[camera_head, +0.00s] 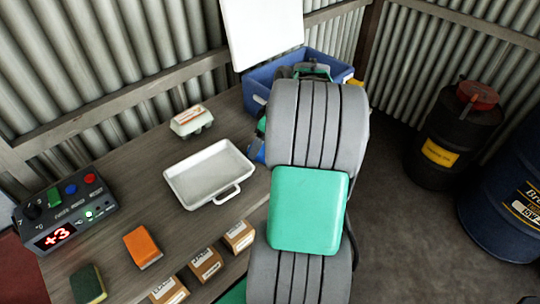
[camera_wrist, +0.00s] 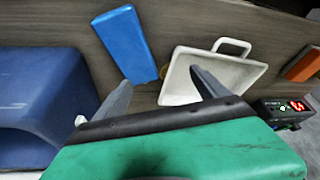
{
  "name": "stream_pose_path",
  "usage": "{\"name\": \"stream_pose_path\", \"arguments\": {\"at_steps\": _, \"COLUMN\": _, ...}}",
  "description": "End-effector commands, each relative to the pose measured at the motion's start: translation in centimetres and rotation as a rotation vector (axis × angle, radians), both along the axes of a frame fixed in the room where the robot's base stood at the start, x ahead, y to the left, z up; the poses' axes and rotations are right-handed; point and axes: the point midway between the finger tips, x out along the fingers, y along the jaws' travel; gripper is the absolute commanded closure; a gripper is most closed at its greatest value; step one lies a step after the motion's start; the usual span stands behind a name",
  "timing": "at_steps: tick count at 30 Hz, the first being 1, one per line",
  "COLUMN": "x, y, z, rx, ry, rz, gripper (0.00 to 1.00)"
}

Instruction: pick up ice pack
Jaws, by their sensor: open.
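The ice pack (camera_wrist: 125,43) is a flat blue slab lying on the wooden bench, beyond my fingers in the wrist view. In the head view only a blue sliver (camera_head: 258,152), probably the ice pack, shows at the left edge of my arm; the rest is hidden. My gripper (camera_wrist: 161,92) is open and empty. Its left finger points toward the near end of the ice pack and its right finger overlaps the white tray in the picture. I cannot tell the exact height above the bench. My arm hides the gripper's fingers in the head view.
The white tray (camera_head: 183,187) lies beside the ice pack. A blue bin (camera_head: 257,98) stands at the bench's back right. An egg carton (camera_head: 191,121), orange sponge (camera_head: 142,247), small boxes (camera_head: 206,264) and a control box (camera_head: 66,215) are also on the bench. Drums (camera_head: 452,145) stand right.

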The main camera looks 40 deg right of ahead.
Motion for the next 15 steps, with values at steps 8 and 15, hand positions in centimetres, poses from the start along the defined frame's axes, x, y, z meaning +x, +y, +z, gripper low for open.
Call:
{"name": "stream_pose_path", "arguments": {"at_steps": 8, "x": -1.3, "y": -5.3, "z": -3.6, "rx": -0.001, "ry": -0.052, "rz": 0.058, "gripper": 0.11}}
{"name": "stream_pose_path", "arguments": {"at_steps": 15, "x": 0.7, "y": -4.6, "z": -6.7, "rx": 0.000, "ry": -0.049, "rz": 0.058, "gripper": 0.11}}
